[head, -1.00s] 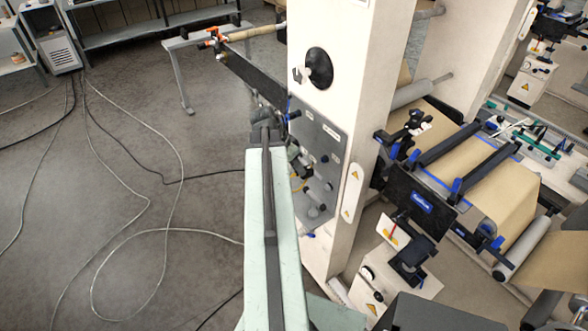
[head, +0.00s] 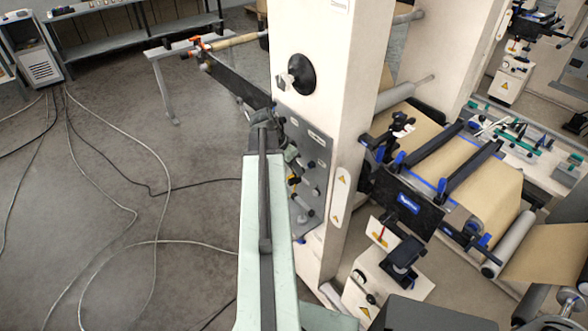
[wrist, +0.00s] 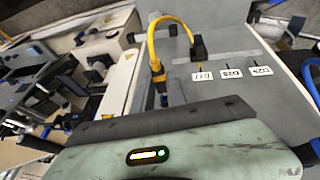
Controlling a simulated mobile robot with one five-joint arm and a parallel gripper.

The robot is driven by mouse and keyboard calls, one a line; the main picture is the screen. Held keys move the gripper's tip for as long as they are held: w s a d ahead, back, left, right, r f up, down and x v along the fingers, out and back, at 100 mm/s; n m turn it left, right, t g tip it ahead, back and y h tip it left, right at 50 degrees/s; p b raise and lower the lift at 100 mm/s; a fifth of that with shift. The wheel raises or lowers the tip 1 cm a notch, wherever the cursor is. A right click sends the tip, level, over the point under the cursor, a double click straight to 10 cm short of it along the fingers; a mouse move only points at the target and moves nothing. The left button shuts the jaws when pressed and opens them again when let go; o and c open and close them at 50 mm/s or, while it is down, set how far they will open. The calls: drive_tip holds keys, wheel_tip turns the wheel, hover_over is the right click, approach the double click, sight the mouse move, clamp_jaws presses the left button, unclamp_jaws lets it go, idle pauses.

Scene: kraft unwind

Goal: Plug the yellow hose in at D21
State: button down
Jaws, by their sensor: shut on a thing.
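The yellow hose (wrist: 168,22) arches across the left of the grey panel in the wrist view. One end runs down to a dark fitting just above my green arm housing; the other bends to a black block (wrist: 197,48) above the D21 label (wrist: 202,76). I cannot tell whether that block touches the panel. My gripper (head: 268,116) is at the far end of my arm, by the panel's left edge in the head view. It is shut on the hose, but its fingertips and grip are largely hidden. The other two labels (wrist: 231,73) sit right of D21.
A white machine column (head: 325,90) carries the grey panel (head: 318,150) and a black knob (head: 300,74). The brown-paper web and rollers (head: 465,180) lie to the right. Cables (head: 160,180) cross the floor at left. A blue curved part (wrist: 311,78) is at the wrist view's right edge.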

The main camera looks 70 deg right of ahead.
drive_tip(key=shift+s+d, duration=0.55)
drive_tip(key=shift+d, duration=0.35)
idle(1.9)
drive_tip(key=c, duration=1.3)
unclamp_jaws()
drive_tip(key=shift+o, duration=0.2)
drive_tip(key=shift+r, duration=0.15)
drive_tip(key=p+v, duration=0.7)
drive_tip(key=shift+r, duration=0.25)
drive_tip(key=shift+w+a, duration=0.1)
